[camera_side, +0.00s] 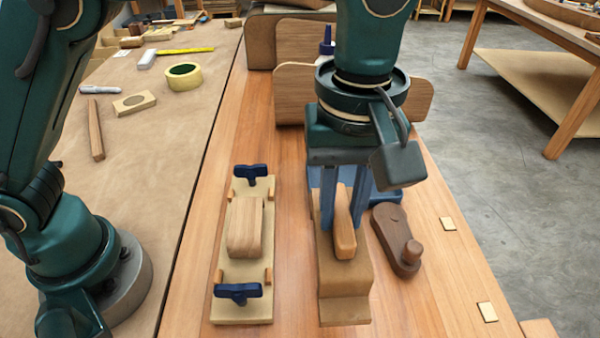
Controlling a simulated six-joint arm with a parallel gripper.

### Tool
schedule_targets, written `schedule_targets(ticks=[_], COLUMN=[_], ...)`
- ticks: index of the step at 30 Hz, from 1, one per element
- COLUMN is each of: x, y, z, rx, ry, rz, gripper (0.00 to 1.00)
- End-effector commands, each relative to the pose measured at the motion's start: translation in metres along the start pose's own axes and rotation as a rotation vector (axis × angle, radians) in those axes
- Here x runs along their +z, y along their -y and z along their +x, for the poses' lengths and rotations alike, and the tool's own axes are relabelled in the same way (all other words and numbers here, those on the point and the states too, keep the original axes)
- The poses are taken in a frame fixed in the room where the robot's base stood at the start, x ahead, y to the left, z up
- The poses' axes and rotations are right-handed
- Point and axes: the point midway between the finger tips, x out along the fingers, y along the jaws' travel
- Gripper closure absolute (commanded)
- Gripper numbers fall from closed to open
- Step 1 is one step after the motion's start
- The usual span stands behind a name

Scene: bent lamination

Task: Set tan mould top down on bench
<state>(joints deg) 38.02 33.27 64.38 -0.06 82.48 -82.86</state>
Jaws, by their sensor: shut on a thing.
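The tan mould top (345,283) is a long block with a stepped near end and an orange-brown wooden handle (345,238) on its upper face. My gripper (343,215) is shut on this handle, with a blue finger on each side of it. The mould top looks level, over the bench (300,165) right of centre. I cannot tell whether its underside touches the bench or hangs just above it. My gripper and wrist hide its far end.
Left of it, a tan base (240,308) carries a pale wooden block (245,228) and two dark-blue knobs. A dark wooden tool (398,240) lies close on the right. A blue object (385,190) sits behind. Wooden boards stand at the back.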

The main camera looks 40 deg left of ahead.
Motion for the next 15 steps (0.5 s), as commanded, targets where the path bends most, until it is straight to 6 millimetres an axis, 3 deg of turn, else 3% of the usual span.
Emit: schedule_targets(ticks=[3,7,15], x=[0.026,0.047,0.061], y=[-0.010,-0.019,-0.025], z=[0.017,0.030,0.046], rx=[-0.001,0.000,0.000], ry=[0.000,0.000,0.000], rz=[0.007,0.004,-0.002], gripper=[1.00,1.00,1.00])
